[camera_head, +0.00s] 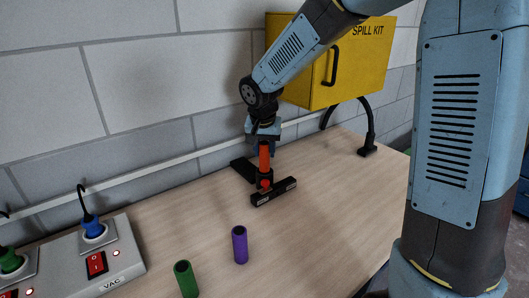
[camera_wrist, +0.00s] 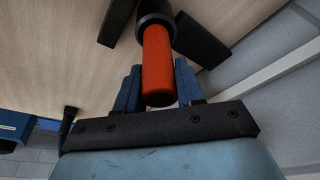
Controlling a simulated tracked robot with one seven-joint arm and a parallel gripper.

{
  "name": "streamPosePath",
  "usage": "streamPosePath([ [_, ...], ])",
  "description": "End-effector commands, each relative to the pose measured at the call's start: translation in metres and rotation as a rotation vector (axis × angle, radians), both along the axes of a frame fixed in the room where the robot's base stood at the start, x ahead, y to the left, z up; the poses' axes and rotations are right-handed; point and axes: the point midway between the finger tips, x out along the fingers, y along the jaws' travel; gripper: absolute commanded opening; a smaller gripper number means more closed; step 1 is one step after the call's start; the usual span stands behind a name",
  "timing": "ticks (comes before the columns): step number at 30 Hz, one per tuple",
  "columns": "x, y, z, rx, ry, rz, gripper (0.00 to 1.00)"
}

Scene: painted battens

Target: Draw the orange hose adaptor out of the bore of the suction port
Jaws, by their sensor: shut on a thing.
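The orange hose adaptor (camera_head: 265,160) stands about upright at the black suction port (camera_head: 268,194), on the bench below my gripper. My gripper (camera_head: 264,144) points down and is shut on the adaptor's upper part. In the wrist view, the blue fingers of my gripper (camera_wrist: 158,72) lie on either side of the adaptor (camera_wrist: 157,62). The adaptor's far end meets the round black collar of the port (camera_wrist: 155,19) and is hidden there. A small orange patch also shows low on the port in the head view. How deep the adaptor sits cannot be told.
A purple tube (camera_head: 240,245) and a green tube (camera_head: 186,279) stand on the bench in front. A socket panel (camera_head: 122,264) with plugs is at left. A yellow spill kit box (camera_head: 345,75) hangs behind my arm. A black bent stand (camera_head: 368,148) is at right.

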Motion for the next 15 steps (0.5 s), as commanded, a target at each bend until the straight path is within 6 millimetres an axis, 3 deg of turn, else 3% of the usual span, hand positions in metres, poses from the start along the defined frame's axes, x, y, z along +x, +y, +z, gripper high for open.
streamPosePath([
  [15,0.000,0.000,0.015,0.000,0.000,0.000,0.07],
])
